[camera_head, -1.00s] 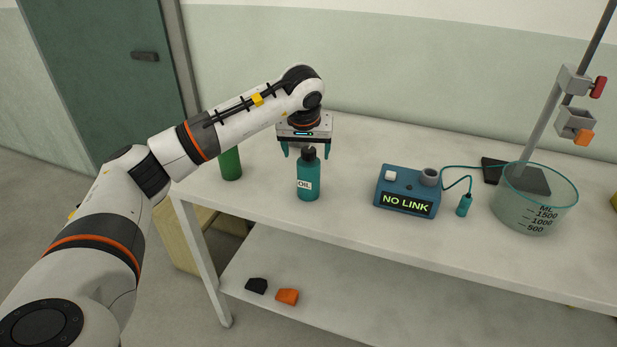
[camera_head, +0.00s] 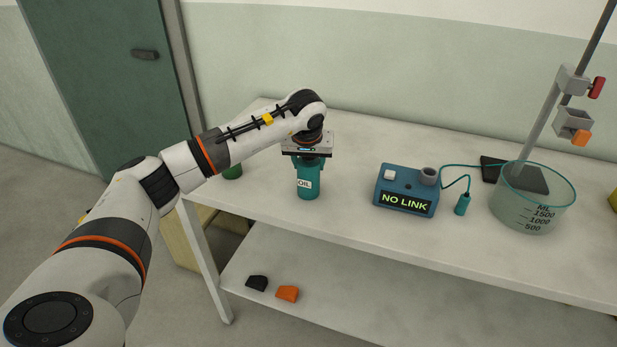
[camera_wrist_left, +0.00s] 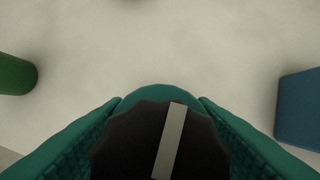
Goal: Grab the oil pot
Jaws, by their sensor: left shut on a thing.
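The oil pot (camera_head: 307,185) is a teal bottle with a white OIL label, standing upright on the white table. In the left wrist view its black cap (camera_wrist_left: 150,140) with a pale stripe fills the bottom middle, with the teal shoulder (camera_wrist_left: 160,94) behind it. My left gripper (camera_head: 308,163) is over the pot from above, its teal fingers closed on either side of the pot's top. The fingers hide the cap in the head view. My right gripper does not show.
A green bottle (camera_head: 232,172) stands left of the pot, partly behind my arm. A blue box reading NO LINK (camera_head: 406,190) stands to the right, wired to a small teal probe (camera_head: 462,204). A glass beaker (camera_head: 532,205) and a clamp stand (camera_head: 540,115) are farther right.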

